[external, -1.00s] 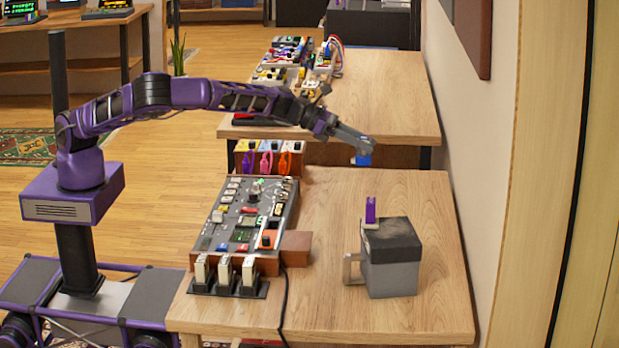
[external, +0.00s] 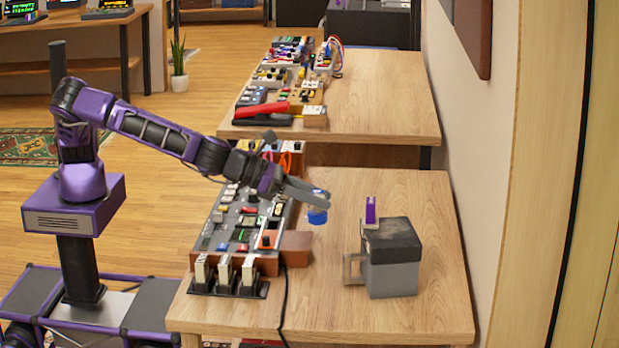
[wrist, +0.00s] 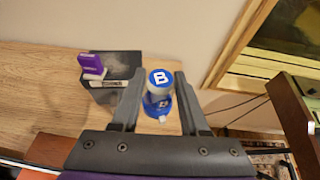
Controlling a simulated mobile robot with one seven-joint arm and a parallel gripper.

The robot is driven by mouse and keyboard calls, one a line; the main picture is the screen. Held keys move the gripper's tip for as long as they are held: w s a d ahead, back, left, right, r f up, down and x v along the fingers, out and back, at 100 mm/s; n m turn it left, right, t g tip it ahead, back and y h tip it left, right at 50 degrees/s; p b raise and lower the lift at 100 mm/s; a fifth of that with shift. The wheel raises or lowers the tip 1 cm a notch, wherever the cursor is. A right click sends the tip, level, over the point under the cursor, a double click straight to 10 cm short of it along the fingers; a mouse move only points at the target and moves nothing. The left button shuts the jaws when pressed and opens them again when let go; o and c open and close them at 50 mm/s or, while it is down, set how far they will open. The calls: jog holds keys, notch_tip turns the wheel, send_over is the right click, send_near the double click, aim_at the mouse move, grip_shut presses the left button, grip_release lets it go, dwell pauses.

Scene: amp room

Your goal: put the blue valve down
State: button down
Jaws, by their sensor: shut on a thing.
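The blue valve (external: 317,216) is a small blue cylinder with a paler middle. In the wrist view the blue valve (wrist: 161,78) has a white letter B on its top, with clear-looking sides and blue lower down. My gripper (external: 318,198) is shut on it, one finger on each side, and it hangs below the fingertips in the external view. My gripper also shows in the wrist view (wrist: 158,92). The valve appears over the near wooden table (external: 340,315), right of the control panel; its exact height above the top is hard to tell.
A grey box with a dark top (external: 390,270) and a purple piece (external: 371,210) on it stands to the right. The control panel (external: 238,232) and three cream switches (external: 225,272) lie left. Bare table lies between and behind.

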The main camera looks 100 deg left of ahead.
jog(key=shift+s+d+f+b, duration=0.2)
jog(key=shift+d+f+b, duration=0.1)
jog(key=shift+f, duration=3.25)
jog(key=shift+s+d+f+b, duration=0.25)
jog(key=shift+f+b, duration=0.1)
jog(key=shift+f, duration=3.15)
jog(key=shift+s+d+f+b, duration=0.2)
jog(key=shift+d+f+b, duration=0.1)
jog(key=shift+f, duration=3.25)
jog(key=shift+f, duration=0.15)
jog(key=shift+c, duration=2)
grip_release()
jog(key=shift+s+r, duration=0.2)
jog(key=shift+r, duration=0.05)
jog(key=p+v, duration=0.1)
jog(key=v, duration=1)
jog(key=shift+s+p, duration=0.3)
jog(key=shift+p, duration=0.05)
